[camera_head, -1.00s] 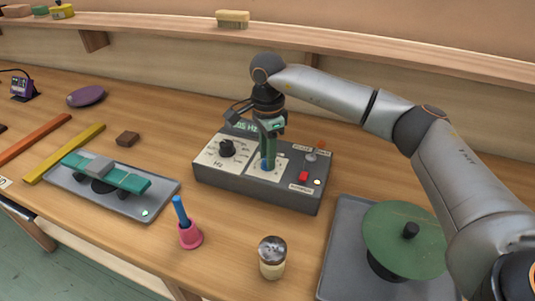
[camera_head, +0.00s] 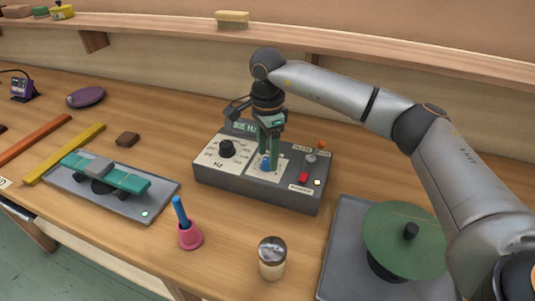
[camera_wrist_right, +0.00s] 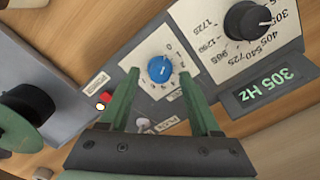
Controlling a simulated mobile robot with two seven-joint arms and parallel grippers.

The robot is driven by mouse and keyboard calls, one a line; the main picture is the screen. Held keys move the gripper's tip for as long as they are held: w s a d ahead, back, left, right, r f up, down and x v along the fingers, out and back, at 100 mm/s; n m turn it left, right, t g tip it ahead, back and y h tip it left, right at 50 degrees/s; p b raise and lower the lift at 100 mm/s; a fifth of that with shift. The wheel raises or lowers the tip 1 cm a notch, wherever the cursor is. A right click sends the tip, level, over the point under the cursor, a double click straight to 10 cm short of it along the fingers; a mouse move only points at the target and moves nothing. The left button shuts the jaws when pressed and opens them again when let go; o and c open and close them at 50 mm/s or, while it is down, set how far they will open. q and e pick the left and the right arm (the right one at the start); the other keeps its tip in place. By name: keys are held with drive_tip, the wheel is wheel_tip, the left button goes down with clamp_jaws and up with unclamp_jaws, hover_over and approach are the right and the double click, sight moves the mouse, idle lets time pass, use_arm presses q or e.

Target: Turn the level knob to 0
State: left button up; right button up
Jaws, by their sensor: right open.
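The level knob is a small blue knob (camera_wrist_right: 160,69) on a pale panel with printed numbers around it. It also shows on the grey box in the head view (camera_head: 266,165). A pale pointer mark is on the knob, but the number it points to is too small to read surely. My right gripper (camera_head: 268,158) points down over the knob. In the wrist view its two green fingers (camera_wrist_right: 159,78) are open, one on each side of the knob, with gaps visible. I cannot tell how far the tips are above the panel. My left gripper is not in view.
The box (camera_head: 258,194) also carries a black Hz knob (camera_head: 226,148), a display reading 305 Hz (camera_wrist_right: 275,92), a red button (camera_head: 304,177) and a toggle switch (camera_head: 311,157). A glass-like jar (camera_head: 271,258) and a pink cup (camera_head: 190,236) stand in front.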

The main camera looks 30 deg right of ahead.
sight(267, 159)
wheel_tip(267, 159, up, 12)
idle(0.3)
drive_tip(key=shift+s+f, duration=0.1)
drive_tip(key=shift+f, duration=0.1)
idle(0.3)
